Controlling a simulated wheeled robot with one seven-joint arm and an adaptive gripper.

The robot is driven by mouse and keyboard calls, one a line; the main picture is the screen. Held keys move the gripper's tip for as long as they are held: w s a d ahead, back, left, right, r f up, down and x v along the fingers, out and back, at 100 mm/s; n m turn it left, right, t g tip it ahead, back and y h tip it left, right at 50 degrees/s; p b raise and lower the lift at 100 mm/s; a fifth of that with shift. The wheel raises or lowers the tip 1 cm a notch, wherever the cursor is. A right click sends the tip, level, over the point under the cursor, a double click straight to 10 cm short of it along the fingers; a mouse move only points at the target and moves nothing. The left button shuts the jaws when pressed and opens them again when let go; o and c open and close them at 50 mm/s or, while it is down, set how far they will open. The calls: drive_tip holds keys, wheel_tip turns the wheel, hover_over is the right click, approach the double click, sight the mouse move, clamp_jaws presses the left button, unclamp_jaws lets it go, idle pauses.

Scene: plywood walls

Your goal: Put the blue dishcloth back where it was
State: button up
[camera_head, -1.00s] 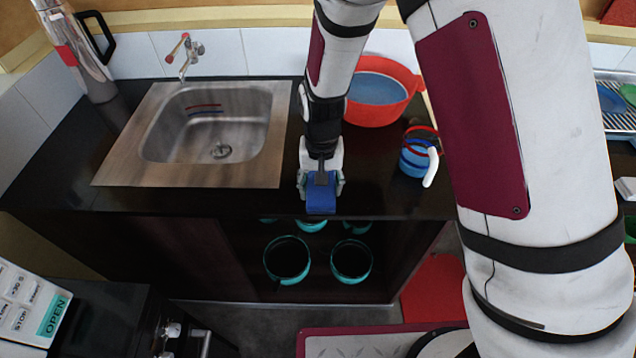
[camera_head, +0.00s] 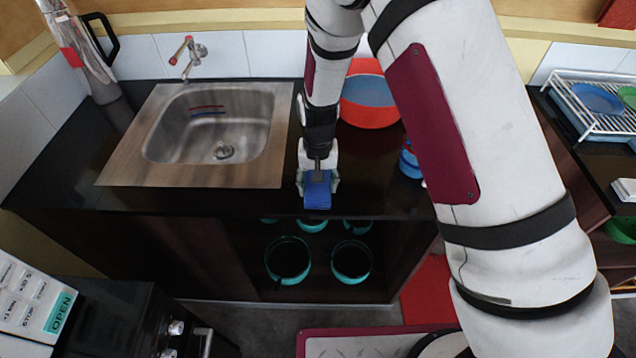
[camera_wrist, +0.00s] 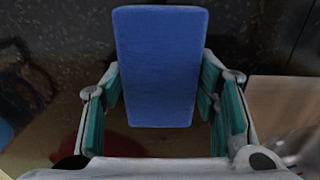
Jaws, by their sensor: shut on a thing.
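The blue dishcloth (camera_head: 317,192) is a small folded block at the front edge of the dark counter (camera_head: 240,202), right of the sink. My gripper (camera_head: 317,178) is shut on it from above. In the wrist view the dishcloth (camera_wrist: 160,65) sticks out past the fingers (camera_wrist: 160,100), with teal pads on both sides of it. I cannot tell whether the cloth touches the counter or is held just above it.
A metal sink (camera_head: 210,125) with a tap (camera_head: 186,55) is at left. A red-orange bowl (camera_head: 370,110) and a blue mug (camera_head: 410,163), partly hidden by my arm, stand at right. Teal pots (camera_head: 288,260) sit on the shelf below. A dish rack (camera_head: 590,105) stands far right.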

sight(318, 184)
drive_tip(key=o, duration=1.2)
drive_tip(key=shift+f, duration=0.15)
wheel_tip(318, 184, up, 12)
drive_tip(key=b, duration=0.1)
drive_tip(key=shift+s+r, duration=0.1)
drive_tip(key=shift+r, duration=0.1)
